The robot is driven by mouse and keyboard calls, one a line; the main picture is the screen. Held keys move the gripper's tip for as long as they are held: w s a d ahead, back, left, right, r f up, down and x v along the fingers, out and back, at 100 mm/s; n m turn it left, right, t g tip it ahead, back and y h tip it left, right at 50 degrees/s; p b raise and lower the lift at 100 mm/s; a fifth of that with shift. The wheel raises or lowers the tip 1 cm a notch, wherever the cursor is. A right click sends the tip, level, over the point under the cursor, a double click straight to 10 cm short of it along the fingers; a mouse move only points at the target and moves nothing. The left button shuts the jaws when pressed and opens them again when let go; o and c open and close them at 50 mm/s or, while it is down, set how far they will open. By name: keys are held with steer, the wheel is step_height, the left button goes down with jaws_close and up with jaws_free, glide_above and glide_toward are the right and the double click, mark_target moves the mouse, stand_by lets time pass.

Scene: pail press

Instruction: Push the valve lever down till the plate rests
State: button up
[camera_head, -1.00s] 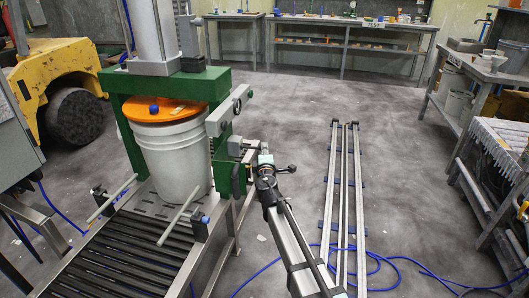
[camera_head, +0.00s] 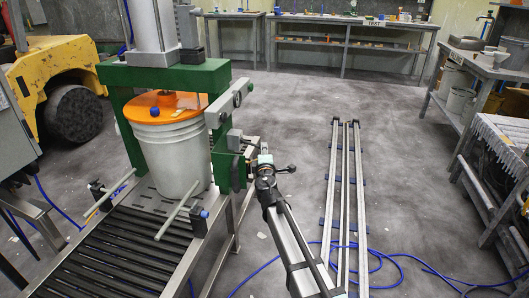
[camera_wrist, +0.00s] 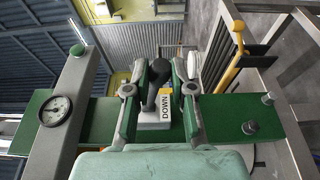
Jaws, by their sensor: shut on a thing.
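The valve lever (camera_wrist: 160,73), with a dark knob, rises from a white block (camera_wrist: 155,117) labelled DOWN in the wrist view. My gripper (camera_wrist: 158,88) has one finger on each side of it and is shut on it; the contact is partly hard to see. In the head view my gripper (camera_head: 262,160) is at the right side of the green press frame (camera_head: 165,75). An orange round plate (camera_head: 150,108) lies over the top of a white pail (camera_head: 172,160) under the crossbar. I cannot tell whether a gap remains between plate and pail.
A roller conveyor (camera_head: 125,255) runs under the pail. A pressure gauge (camera_wrist: 55,110) is left of the lever in the wrist view, and a yellow handle (camera_wrist: 234,60) is at right. Floor rails (camera_head: 345,200) and a blue hose (camera_head: 385,262) lie right of my arm.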

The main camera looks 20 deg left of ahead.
steer(key=shift+a+f+b, duration=0.2)
steer(key=shift+f+b, duration=0.3)
steer(key=shift+f, duration=0.05)
steer(key=shift+a+f+b, duration=0.15)
steer(key=shift+f+b, duration=0.3)
steer(key=shift+f, duration=0.1)
steer(key=o, duration=0.9)
steer(key=shift+o, duration=0.2)
steer(key=shift+s, duration=0.15)
